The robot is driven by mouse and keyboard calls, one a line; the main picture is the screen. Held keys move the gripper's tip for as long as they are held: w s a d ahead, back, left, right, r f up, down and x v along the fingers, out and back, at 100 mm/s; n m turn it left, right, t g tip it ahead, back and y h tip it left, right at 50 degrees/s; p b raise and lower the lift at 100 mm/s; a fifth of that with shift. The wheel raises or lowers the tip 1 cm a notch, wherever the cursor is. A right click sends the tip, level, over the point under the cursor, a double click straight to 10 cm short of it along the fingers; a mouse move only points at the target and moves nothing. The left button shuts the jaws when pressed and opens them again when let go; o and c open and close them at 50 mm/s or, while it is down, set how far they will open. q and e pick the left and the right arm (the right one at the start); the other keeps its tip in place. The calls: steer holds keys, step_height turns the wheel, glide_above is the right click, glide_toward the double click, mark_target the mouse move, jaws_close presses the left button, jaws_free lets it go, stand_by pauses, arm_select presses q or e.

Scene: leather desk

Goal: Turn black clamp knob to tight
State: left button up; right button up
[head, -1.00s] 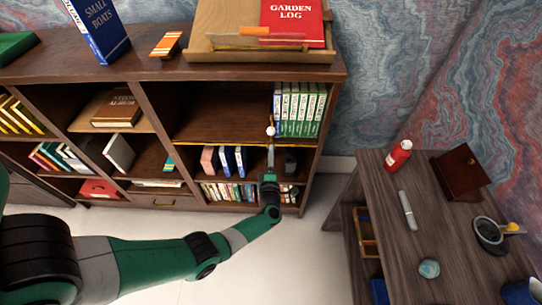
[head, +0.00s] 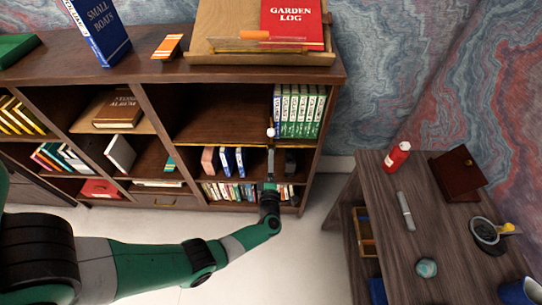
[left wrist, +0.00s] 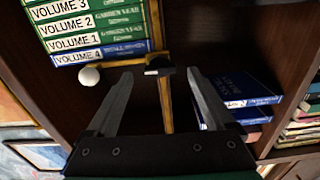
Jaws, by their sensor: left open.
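In the left wrist view, a small black knob (left wrist: 163,71) with a white mark sits on a thin, light wooden or brass-coloured bar at the front of the bookcase. A thin rod runs left from near it towards a white ball (left wrist: 89,76). The white ball also shows in the head view (head: 270,132). My left gripper (left wrist: 160,76) is open, with one finger on each side of the bar. The knob appears between or just beyond the fingertips, with gaps on both sides. In the head view my left gripper (head: 270,157) points into the shelves and hides the knob. My right gripper is not in view.
Green volumes (head: 300,110) stand above and right of the gripper in the head view. Blue books (left wrist: 245,90) lie close to the right finger in the wrist view. A side desk (head: 385,215) with a red bottle (head: 397,156) stands at the right. Bare floor separates desk and bookcase.

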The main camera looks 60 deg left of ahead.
arm_select(q)
steer(key=p+v, duration=0.2)
steer(key=v, duration=0.6)
steer(key=shift+s+d, duration=0.2)
steer(key=shift+d, duration=0.15)
